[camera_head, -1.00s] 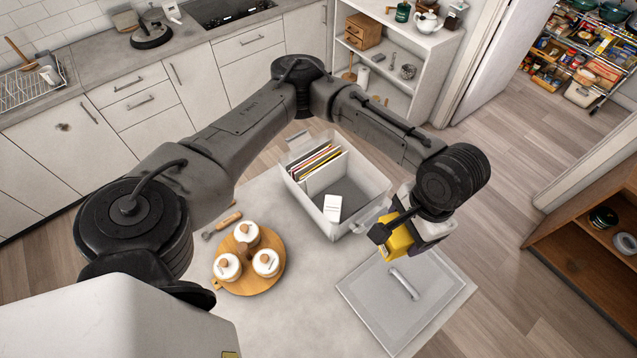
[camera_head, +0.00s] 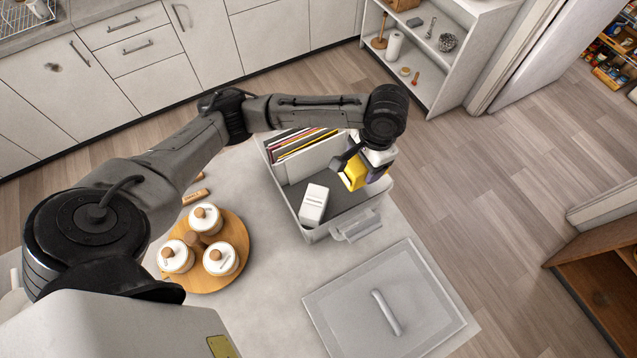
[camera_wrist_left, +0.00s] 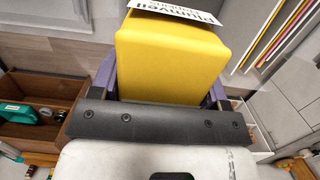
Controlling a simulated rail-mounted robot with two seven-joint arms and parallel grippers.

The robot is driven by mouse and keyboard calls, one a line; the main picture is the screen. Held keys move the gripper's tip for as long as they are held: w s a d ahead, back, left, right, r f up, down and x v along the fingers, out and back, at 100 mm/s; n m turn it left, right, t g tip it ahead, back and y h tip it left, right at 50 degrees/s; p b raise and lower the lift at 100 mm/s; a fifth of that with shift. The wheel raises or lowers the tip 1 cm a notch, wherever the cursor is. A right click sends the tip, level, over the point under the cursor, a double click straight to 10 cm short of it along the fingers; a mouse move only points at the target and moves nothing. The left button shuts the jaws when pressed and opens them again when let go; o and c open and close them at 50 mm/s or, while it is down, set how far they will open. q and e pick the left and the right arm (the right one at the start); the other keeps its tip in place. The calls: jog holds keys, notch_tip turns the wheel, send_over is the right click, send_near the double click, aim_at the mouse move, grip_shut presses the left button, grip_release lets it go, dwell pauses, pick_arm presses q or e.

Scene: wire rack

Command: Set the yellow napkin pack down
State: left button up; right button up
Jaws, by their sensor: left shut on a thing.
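The yellow napkin pack (camera_head: 354,172) is held in my left gripper (camera_head: 366,170), over the right part of an open grey file box. In the left wrist view the yellow pack (camera_wrist_left: 170,55) sits between the two fingers (camera_wrist_left: 160,82), with a white printed label at its far end. The box (camera_head: 317,236) holds upright coloured folders (camera_head: 300,145) at its back and a white pack (camera_head: 313,203) standing on its floor. I cannot tell whether the yellow pack touches the box. My right gripper is not in view.
A clear lid with a handle (camera_head: 340,306) lies flat on the counter in front of the box. A round wooden board (camera_head: 240,262) with several white lidded jars stands to the left. A white shelf (camera_head: 480,15) is behind.

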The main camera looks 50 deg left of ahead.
pick_arm(q)
jog(key=f, duration=0.2)
jog(key=a+f+b, duration=0.1)
jog(key=f, duration=0.2)
jog(key=shift+w+a, duration=0.1)
jog(key=shift+a, duration=0.1)
jog(key=shift+f+b, duration=0.8)
jog(key=shift+f, duration=7.75)
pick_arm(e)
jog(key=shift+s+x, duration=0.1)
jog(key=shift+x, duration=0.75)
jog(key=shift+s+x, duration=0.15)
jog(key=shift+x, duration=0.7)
pick_arm(q)
jog(key=shift+f, duration=0.15)
jog(key=o, duration=0.6)
jog(key=shift+o, duration=0.3)
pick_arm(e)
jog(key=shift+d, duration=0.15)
pick_arm(q)
notch_tip(320, 180, up, 12)
jog(key=w, duration=0.1)
jog(key=shift+w+p, duration=0.3)
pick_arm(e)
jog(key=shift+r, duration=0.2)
